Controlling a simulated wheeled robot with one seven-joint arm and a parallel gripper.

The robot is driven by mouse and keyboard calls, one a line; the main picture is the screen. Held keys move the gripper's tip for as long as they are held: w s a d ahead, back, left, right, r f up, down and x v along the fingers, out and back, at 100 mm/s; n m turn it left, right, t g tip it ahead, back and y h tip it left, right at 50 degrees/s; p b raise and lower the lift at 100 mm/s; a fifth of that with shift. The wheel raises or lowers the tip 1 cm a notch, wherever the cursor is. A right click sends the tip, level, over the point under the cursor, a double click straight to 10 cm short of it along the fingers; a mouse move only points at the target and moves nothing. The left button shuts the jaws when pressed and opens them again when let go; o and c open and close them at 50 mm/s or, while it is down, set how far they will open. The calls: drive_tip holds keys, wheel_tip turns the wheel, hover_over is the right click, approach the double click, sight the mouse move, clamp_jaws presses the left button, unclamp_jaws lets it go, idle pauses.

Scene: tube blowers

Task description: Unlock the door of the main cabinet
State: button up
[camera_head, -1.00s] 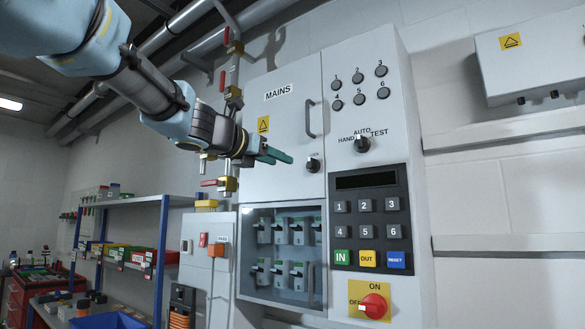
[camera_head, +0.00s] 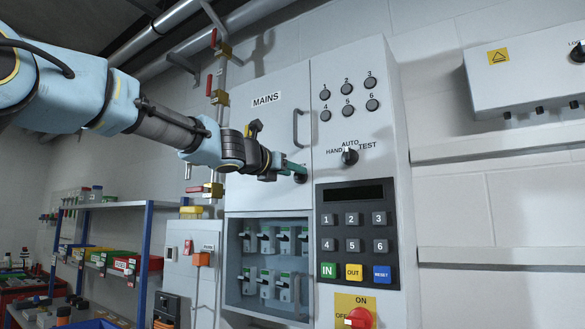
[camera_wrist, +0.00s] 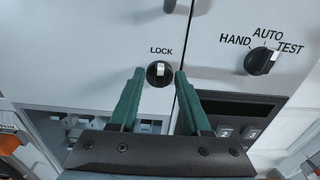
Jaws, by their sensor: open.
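The main cabinet door (camera_head: 262,140) is a pale grey panel marked MAINS with a vertical handle (camera_head: 297,128), and it looks shut. Its lock knob (camera_wrist: 159,73) is a round black knob with a white pointer, under the word LOCK in the wrist view. The pointer stands about upright. My gripper (camera_wrist: 158,80) is open, with green fingertips on either side of the knob, apart from it in the picture. In the head view my gripper (camera_head: 303,170) reaches the lower right corner of the door and covers most of the knob.
Right of the door are a HAND/AUTO/TEST selector (camera_head: 349,157), a keypad (camera_head: 354,233) and a red ON/OFF switch (camera_head: 359,318). Below is a windowed compartment (camera_head: 272,258) with several breakers. Pipes with valves (camera_head: 217,98) stand at the left.

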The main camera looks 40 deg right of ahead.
drive_tip(key=shift+w+d, duration=0.1)
drive_tip(key=shift+d, duration=0.25)
clamp_jaws()
idle(0.5)
